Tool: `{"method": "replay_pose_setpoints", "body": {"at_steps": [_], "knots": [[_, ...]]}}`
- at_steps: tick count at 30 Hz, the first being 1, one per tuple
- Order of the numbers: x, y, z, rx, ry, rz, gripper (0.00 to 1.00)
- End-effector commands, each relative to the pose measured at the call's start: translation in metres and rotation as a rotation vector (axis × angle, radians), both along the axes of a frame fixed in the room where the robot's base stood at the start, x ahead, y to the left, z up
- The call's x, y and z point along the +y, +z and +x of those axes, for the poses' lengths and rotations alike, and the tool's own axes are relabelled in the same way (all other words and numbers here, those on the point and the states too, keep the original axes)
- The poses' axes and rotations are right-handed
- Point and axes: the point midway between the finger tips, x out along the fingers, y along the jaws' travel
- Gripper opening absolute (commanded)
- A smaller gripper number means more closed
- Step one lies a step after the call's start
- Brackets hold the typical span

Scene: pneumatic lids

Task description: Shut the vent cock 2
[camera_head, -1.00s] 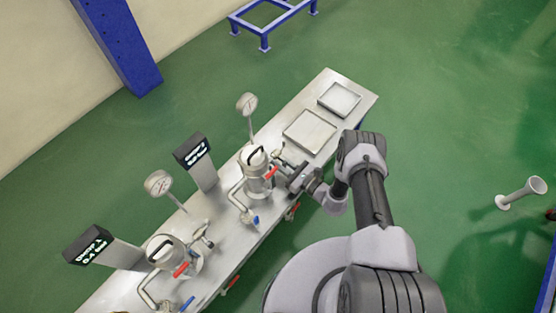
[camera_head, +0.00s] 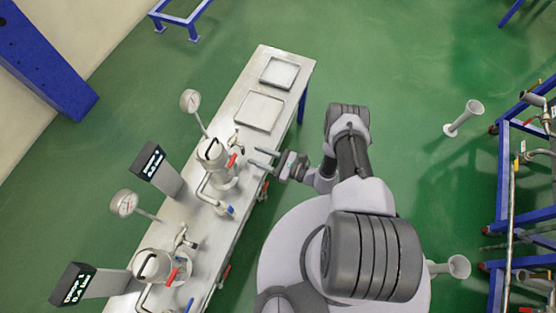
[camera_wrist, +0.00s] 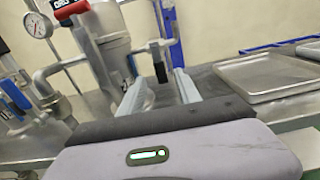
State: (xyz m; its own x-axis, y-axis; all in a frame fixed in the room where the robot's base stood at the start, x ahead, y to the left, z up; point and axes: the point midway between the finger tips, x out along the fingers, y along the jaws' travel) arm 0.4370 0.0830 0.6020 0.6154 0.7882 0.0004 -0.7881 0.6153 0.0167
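The far vessel (camera_head: 212,152) on the bench is a steel pot with a black-handled lid and a red lever (camera_head: 233,160) at its side. A blue lever (camera_head: 230,210) sits on its lower pipe. I cannot read which cock is the vent cock 2. My gripper (camera_head: 252,157) is open and empty, just right of the vessel over the bench edge. Its two fingers (camera_wrist: 160,78) show apart in the wrist view, with nothing between them.
A near vessel (camera_head: 152,266), gauges (camera_head: 190,101) and display posts (camera_head: 150,160) line the bench. Two shallow trays (camera_head: 260,112) lie at its far end. Red levers (camera_head: 265,188) stick out at the bench's front edge.

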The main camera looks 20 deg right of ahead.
Motion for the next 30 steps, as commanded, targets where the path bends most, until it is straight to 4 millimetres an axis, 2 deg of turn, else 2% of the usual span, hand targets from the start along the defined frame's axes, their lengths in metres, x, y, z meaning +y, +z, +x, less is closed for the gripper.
{"method": "replay_pose_setpoints", "body": {"at_steps": [1,3,9,14,25,26,28,29,30], "knots": [[-0.014,0.003,-0.008,0.001,-0.009,-0.001,0.40],[-0.030,0.002,-0.021,0.001,-0.009,0.000,0.40],[-0.059,0.000,-0.045,0.000,-0.003,-0.001,0.40],[-0.064,0.000,-0.050,0.000,0.000,0.000,0.40],[-0.064,0.001,-0.048,-0.003,0.004,-0.003,0.40],[-0.065,0.005,-0.046,-0.008,0.015,-0.010,0.40],[-0.069,0.027,-0.032,-0.034,0.081,-0.046,0.40],[-0.071,0.044,-0.023,-0.050,0.127,-0.072,0.40],[-0.073,0.072,-0.010,-0.077,0.206,-0.119,0.40]]}}
